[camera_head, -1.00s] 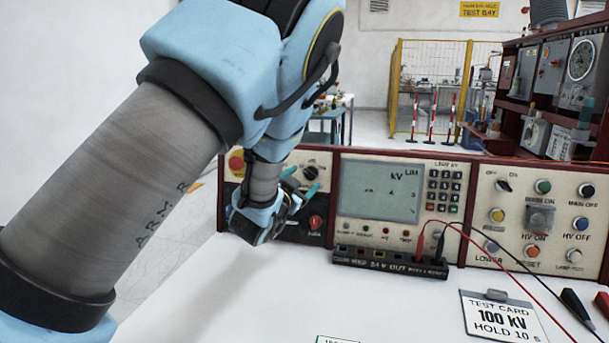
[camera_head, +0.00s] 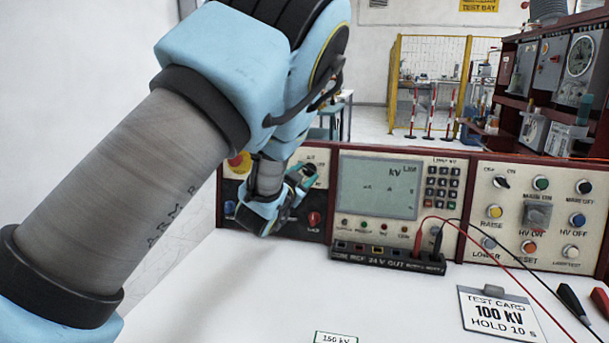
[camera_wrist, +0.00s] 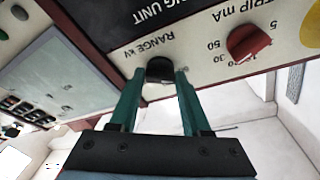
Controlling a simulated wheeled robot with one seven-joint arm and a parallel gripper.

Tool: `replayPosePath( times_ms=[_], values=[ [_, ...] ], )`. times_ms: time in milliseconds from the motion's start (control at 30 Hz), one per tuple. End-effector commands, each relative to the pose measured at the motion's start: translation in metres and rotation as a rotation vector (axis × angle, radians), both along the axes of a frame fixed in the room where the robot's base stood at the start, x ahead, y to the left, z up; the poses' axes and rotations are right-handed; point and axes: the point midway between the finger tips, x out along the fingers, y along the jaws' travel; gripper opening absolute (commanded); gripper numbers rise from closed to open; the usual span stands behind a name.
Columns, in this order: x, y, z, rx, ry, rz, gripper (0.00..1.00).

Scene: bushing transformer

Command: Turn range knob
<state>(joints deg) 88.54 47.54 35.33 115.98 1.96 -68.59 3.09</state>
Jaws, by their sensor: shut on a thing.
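The range knob (camera_wrist: 160,69) is black and sits on the cream panel under the label "RANGE kV" in the wrist view. My gripper (camera_wrist: 160,76) has its two teal fingers on either side of the knob and is shut on it. In the head view my gripper (camera_head: 304,178) is at the left panel section, where its wrist hides part of the panel. The knob's pointer setting cannot be read.
A red knob (camera_wrist: 248,43) marked "TRIP mA" sits close beside the range knob. The grey display (camera_head: 378,189) and keypad (camera_head: 443,186) are to the right. A terminal strip (camera_head: 385,257) with plugged leads stands before the panel. The white bench is largely clear in front.

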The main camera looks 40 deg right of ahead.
Motion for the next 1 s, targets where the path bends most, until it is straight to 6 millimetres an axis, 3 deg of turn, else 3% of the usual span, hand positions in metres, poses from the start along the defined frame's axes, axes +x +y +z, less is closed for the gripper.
replayPosePath(
  times_ms=[33,200,667,1000],
  values=[
    [-0.0002,0.0000,-0.0001,0.000,0.000,0.000,0.19],
    [-0.0003,0.0000,-0.0001,0.000,0.000,-0.001,0.00],
    [0.0008,0.0006,-0.0006,0.039,-0.059,-0.017,0.00],
    [0.0024,0.0011,0.0011,0.175,-0.275,-0.078,0.00]
  ],
)
